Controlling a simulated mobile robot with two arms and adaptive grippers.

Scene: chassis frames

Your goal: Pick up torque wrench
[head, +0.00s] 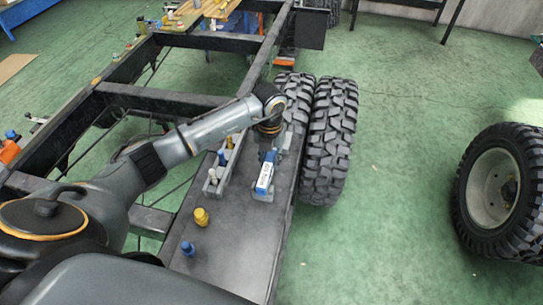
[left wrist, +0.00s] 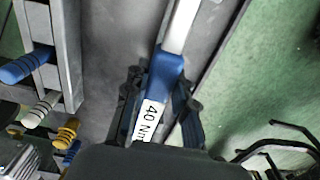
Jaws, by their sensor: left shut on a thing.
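The torque wrench (head: 265,178) has a blue body and a white label, and lies along the dark metal shelf beside the wheels. In the left wrist view the torque wrench (left wrist: 171,68) shows a blue collar, a pale shaft running up, and a label reading "40 Nm". My left gripper (left wrist: 163,98) is shut on the wrench, with dark fingers on both sides of it. In the head view the left wrist hangs over the wrench and partly hides its far end. I cannot tell whether the wrench touches the shelf. My right gripper is not in view.
A grey holder (head: 217,172) with several coloured-handle tools stands just left of the wrench. A yellow piece (head: 201,217) and a blue piece (head: 188,248) stand on the near shelf (head: 236,237). Large tyres (head: 330,140) border the right side. The chassis frame (head: 160,97) lies to the left.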

